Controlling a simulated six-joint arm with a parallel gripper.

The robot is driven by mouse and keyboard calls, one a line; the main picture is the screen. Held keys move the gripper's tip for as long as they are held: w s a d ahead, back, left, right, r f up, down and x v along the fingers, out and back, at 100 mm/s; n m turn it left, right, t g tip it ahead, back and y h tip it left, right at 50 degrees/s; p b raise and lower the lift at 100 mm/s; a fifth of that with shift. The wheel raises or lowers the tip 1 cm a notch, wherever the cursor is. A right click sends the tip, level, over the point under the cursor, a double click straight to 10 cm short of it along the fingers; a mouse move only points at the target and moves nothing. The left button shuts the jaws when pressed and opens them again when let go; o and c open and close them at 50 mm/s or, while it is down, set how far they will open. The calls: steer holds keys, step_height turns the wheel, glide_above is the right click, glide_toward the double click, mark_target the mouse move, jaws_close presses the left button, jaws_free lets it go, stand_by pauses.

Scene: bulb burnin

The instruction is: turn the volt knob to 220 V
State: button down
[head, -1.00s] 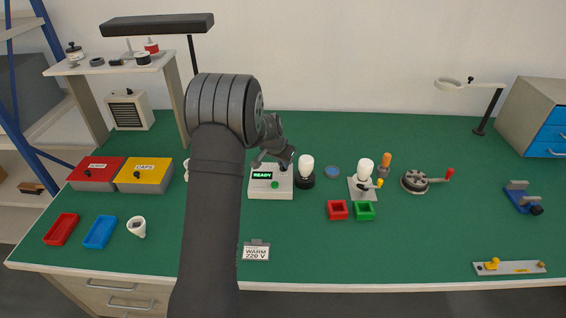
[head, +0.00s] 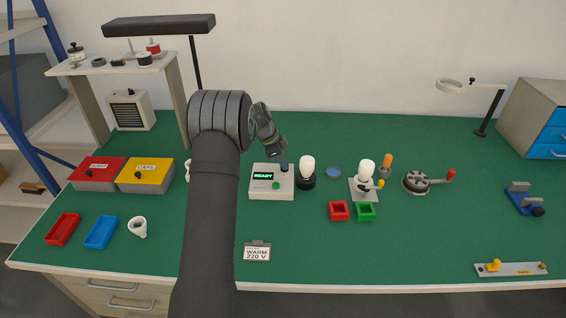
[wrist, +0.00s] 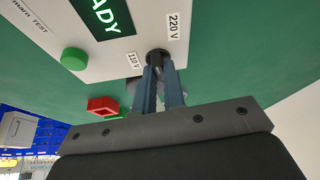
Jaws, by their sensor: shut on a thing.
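The grey tester box (head: 258,191) stands at the middle of the bench with a lit READY display (head: 263,175) and a green button (head: 276,185). My gripper (head: 284,163) is at the box's upper right corner. In the wrist view, my gripper (wrist: 160,80) is shut on the dark volt knob (wrist: 156,55), a finger on each side. The 110 V label (wrist: 133,64) and the 220 V label (wrist: 174,26) flank the knob. The fingers hide much of the knob, and I cannot tell which label it points to.
A white bulb (head: 307,164) in a dark base stands just right of the box. A second bulb (head: 366,167), a red tray (head: 338,218) and a green tray (head: 365,218) lie further right. A WARM 220 V card (head: 257,252) lies in front.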

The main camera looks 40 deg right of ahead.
steer(key=m+g+y, duration=0.1)
steer(key=m, duration=0.3)
steer(key=shift+w+d, duration=0.1)
steer(key=shift+m+y, duration=0.7)
steer(key=shift+m, duration=0.9)
steer(key=c, duration=1.5)
jaws_free()
steer(key=shift+g, duration=0.3)
steer(key=v, duration=1.7)
steer(key=shift+r, duration=0.2)
steer(key=shift+d, duration=0.1)
